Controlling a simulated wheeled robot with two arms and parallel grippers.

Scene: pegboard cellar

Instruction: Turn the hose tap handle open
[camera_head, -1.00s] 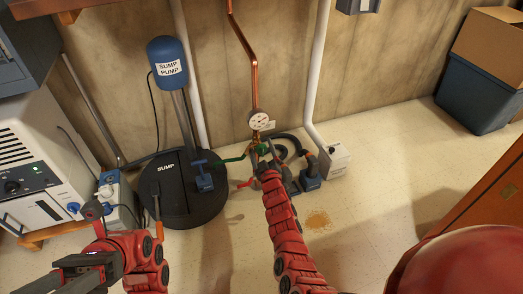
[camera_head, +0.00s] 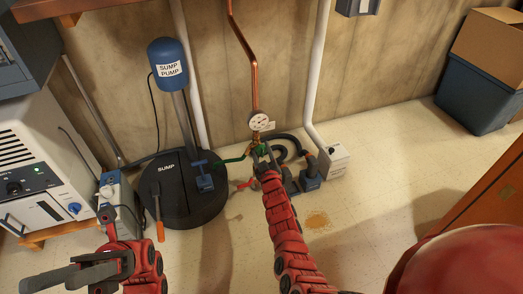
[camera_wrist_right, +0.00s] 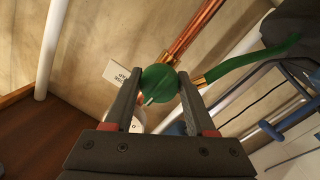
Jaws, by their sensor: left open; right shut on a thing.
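The round green hose tap handle (camera_wrist_right: 160,83) sits between the fingers of my right gripper (camera_wrist_right: 157,88) in the right wrist view. My right gripper is shut on it, with one finger on each side. In the head view my right gripper (camera_head: 265,153) is at the tap below the gauge on the copper pipe, and only a little green of the handle (camera_head: 262,149) shows. A white tag (camera_wrist_right: 117,73) hangs beside the handle. My left gripper (camera_head: 50,277) is open and empty at the lower left, far from the tap.
A white gauge (camera_head: 260,121) is just above the tap on the copper pipe (camera_head: 254,85). A green hose (camera_wrist_right: 240,65) leaves beside the handle. The black sump lid (camera_head: 182,208) and blue pump (camera_head: 167,62) stand left. Open floor (camera_head: 380,190) lies right.

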